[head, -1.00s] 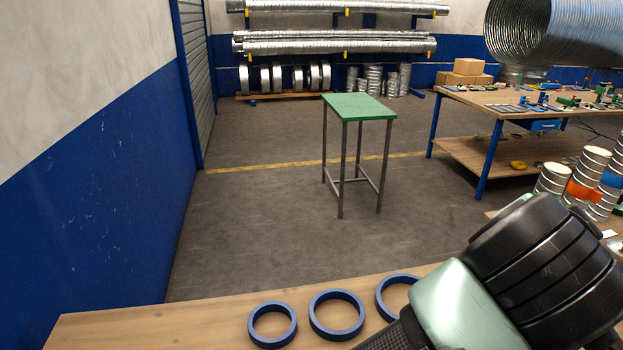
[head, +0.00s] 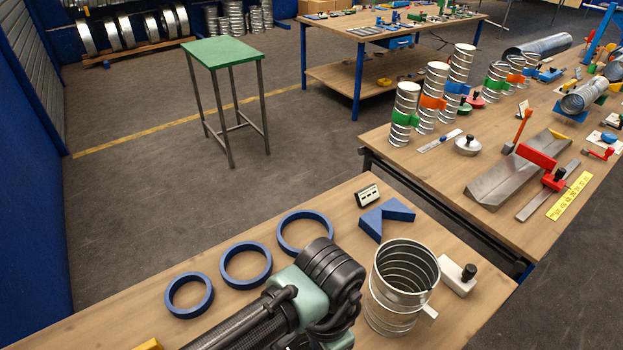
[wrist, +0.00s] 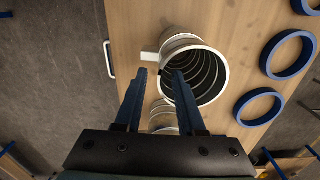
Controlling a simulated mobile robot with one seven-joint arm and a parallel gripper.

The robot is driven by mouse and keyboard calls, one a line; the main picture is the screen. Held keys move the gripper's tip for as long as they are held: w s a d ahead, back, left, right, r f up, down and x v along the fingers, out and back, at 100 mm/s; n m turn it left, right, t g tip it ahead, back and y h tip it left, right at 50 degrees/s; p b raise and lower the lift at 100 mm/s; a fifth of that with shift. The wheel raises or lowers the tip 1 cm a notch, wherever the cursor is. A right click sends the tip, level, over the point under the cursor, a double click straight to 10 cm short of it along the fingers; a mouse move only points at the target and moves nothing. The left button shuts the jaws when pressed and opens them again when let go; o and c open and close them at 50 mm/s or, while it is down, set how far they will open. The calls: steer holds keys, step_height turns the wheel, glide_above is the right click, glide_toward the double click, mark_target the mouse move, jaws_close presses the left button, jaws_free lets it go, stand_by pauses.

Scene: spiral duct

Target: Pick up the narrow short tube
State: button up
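Several silver spiral tubes with coloured bands stand upright on the right-hand bench. The shortest at the left end of the taller row is a narrow tube with a green band (head: 404,113); a similar short green-banded one (head: 496,80) stands further right. I cannot tell which is the narrow short tube. A wider open silver tube (head: 378,318) stands on the near bench; it also shows in the wrist view (wrist: 215,82). My gripper (wrist: 161,75) is open, its blue fingers apart in front of the wide tube's rim with nothing visibly held. The fingers are not visible in the head view.
A metal trough (head: 515,178) and red-handled tools lie on the right-hand bench. A green-topped stand (head: 221,52) stands beyond, with open floor around it.

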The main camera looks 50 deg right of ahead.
steer(key=shift+f+p, duration=1)
steer(key=shift+f, duration=1.75)
jaws_close()
